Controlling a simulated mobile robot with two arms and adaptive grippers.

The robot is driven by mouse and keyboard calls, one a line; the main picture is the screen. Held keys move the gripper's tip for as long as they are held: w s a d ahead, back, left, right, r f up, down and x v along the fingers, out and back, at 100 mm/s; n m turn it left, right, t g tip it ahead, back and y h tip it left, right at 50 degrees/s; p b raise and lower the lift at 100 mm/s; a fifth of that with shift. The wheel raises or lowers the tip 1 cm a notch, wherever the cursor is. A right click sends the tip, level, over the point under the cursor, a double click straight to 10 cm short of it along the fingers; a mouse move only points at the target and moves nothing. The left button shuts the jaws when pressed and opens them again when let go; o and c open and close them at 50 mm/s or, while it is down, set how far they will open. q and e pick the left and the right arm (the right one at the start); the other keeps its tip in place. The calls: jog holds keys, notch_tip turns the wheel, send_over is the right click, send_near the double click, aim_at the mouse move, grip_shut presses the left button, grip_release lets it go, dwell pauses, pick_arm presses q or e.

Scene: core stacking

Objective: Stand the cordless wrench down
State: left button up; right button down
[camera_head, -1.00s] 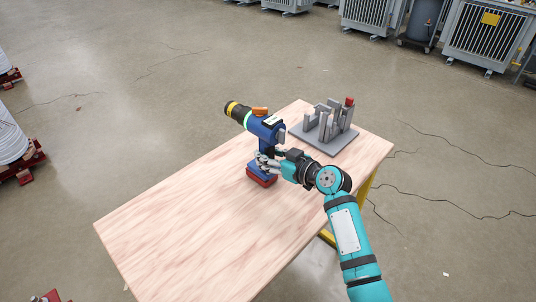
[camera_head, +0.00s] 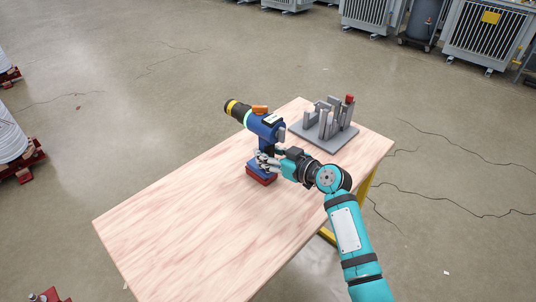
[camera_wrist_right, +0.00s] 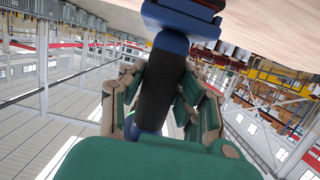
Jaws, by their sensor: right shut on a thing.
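The cordless wrench (camera_head: 264,124) is blue with a black and yellow nose, an orange part on top and a red-edged base. It is upright at the middle of the wooden table (camera_head: 180,215), its nose toward the upper left. Its base appears at the tabletop; I cannot tell for sure whether it touches. My right gripper (camera_head: 266,160) is shut on the handle from the right. In the right wrist view the fingers (camera_wrist_right: 155,100) lie on both sides of the dark handle (camera_wrist_right: 160,85), and the base is near the wood. My left gripper is not in view.
A grey fixture (camera_head: 325,130) with upright blocks and a small red piece stands at the table's far right corner, behind my right gripper. The table's left and front part is bare. Grey cabinets (camera_head: 490,40) stand far back on the floor.

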jog(key=c, duration=0.9)
grip_release()
jog(key=shift+s+f, duration=0.1)
jog(key=shift+f, duration=0.1)
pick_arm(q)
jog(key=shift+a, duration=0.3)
pick_arm(e)
jog(key=v, duration=0.8)
jog(key=shift+r, duration=0.25)
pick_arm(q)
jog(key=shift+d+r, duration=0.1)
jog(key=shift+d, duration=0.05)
pick_arm(e)
jog(key=shift+r, duration=0.15)
